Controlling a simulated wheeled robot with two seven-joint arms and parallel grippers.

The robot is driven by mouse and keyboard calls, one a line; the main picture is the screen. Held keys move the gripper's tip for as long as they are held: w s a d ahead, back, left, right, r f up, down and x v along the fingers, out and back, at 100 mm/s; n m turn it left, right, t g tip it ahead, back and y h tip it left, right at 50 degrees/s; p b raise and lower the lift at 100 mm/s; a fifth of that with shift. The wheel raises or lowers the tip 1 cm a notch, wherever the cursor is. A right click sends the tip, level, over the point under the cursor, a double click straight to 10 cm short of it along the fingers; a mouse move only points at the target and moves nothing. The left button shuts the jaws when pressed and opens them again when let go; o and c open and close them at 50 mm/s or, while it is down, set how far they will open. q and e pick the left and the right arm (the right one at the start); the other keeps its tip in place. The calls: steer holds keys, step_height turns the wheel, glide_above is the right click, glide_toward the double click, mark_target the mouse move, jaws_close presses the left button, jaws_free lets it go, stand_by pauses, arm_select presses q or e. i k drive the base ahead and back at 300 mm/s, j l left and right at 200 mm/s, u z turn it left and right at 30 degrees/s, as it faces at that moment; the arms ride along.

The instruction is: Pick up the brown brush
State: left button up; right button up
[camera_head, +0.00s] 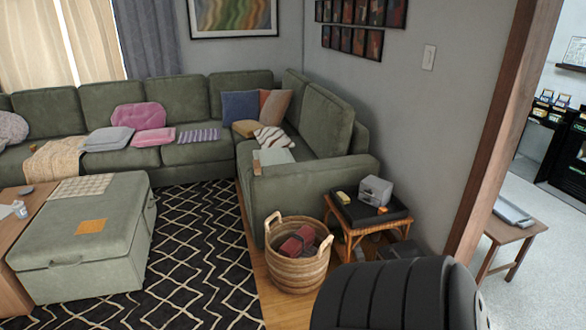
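I cannot make out a brown brush for certain in the head view. A small yellowish object (343,197) lies on the black tray top of the wicker side table (352,234), beside a grey box-like device (375,191); it is too small to identify. A flat orange item (91,227) lies on the green ottoman (85,258). Neither of my grippers is in view.
A wicker basket (296,275) with a dark red item inside stands left of the side table. A green sectional (190,148) lines the walls. A black ribbed shape, unclear what, blocks the bottom right. The patterned rug (200,240) is clear.

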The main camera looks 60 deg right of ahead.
mark_target(258, 167)
steer(key=z, duration=1.8)
steer(key=i, duration=0.2)
steer(key=z, duration=0.05)
